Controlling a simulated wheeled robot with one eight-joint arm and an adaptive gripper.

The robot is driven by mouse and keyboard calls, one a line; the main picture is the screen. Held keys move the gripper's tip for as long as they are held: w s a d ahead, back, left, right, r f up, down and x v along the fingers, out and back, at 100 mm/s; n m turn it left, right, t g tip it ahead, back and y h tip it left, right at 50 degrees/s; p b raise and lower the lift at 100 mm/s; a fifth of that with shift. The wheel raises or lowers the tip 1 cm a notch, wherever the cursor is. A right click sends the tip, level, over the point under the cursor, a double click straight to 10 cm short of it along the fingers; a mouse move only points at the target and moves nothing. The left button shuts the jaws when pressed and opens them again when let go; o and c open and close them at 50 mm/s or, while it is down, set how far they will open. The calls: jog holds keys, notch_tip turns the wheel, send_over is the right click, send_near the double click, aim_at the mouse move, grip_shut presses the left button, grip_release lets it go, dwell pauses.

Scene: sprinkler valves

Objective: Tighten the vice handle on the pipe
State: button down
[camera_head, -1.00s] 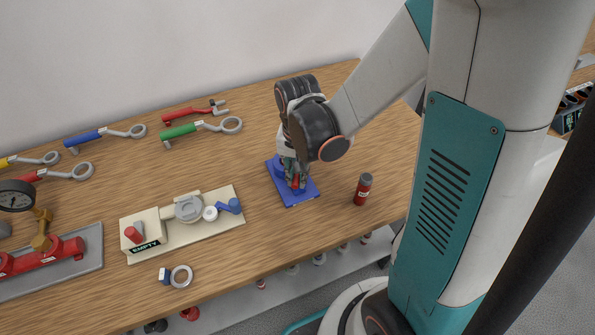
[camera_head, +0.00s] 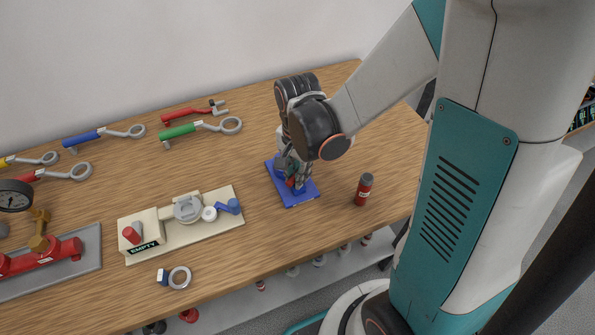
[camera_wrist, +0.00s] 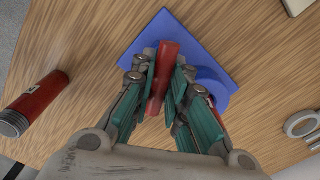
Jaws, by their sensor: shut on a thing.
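The blue vice (camera_head: 302,196) sits on the wooden bench, with its flat blue base and a rounded blue part (camera_wrist: 212,78) showing in the wrist view. A red bar (camera_wrist: 168,60), which looks like the vice handle, lies over the base. My gripper (camera_wrist: 163,90) is shut on this red bar, with its teal fingers on both sides of it. In the head view my gripper (camera_head: 295,178) points down over the vice and hides much of it. A second bit of red shows behind the right finger; I cannot tell whether it is the pipe.
A beige valve board (camera_head: 215,226) lies to the left. A steel ring (camera_head: 180,277) lies in front. Several wrenches (camera_head: 205,128) lie at the back.

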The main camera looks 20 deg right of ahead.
jog(key=shift+m, duration=0.9)
jog(key=shift+m+b, duration=0.3)
jog(key=shift+m, duration=1.4)
jog(key=shift+m, duration=0.7)
jog(key=c, duration=1.5)
grip_release()
